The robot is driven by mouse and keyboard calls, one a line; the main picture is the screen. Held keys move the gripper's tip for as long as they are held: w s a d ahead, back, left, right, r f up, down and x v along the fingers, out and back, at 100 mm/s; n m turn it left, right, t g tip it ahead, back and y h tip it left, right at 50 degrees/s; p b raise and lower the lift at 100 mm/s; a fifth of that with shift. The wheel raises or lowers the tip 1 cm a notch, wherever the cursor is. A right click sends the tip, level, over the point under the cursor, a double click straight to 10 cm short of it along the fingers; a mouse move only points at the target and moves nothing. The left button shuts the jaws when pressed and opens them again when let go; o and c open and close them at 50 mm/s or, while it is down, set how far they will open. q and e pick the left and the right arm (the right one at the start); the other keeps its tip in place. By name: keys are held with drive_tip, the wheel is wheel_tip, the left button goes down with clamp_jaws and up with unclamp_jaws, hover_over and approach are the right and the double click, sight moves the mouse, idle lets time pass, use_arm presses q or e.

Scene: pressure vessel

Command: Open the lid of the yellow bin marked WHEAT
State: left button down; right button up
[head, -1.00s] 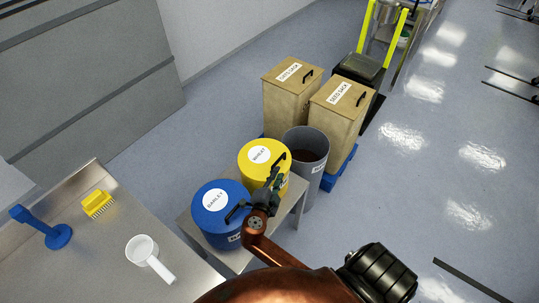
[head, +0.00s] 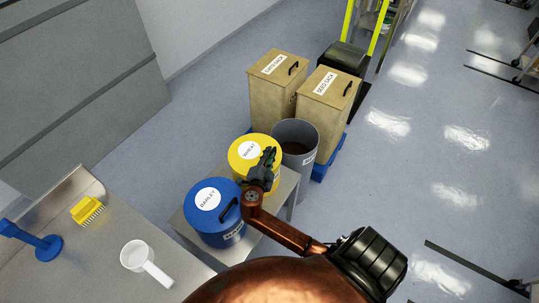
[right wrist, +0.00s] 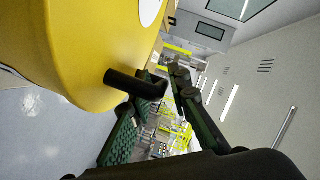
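The yellow bin marked WHEAT (head: 241,146) stands on a small metal table with its round lid on. A white label is on the lid. In the right wrist view, the bin's yellow side (right wrist: 75,45) fills the upper left, and its black handle (right wrist: 122,82) sticks out toward my fingers. My right gripper (head: 266,160) is at the lid's right edge and hides the handle in the head view. Its fingers (right wrist: 166,80) are apart, with background visible between them. The handle's end overlaps one fingertip; I cannot tell whether they touch. My left gripper is out of view.
A blue BARLEY bin (head: 213,221) with a black handle stands right beside the yellow one. A grey open bin (head: 309,162) and wooden seed boxes (head: 322,108) stand behind. A bench (head: 88,255) with a scoop (head: 140,256) and brush (head: 87,209) is at left.

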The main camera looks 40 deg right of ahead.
clamp_jaws()
idle(0.7)
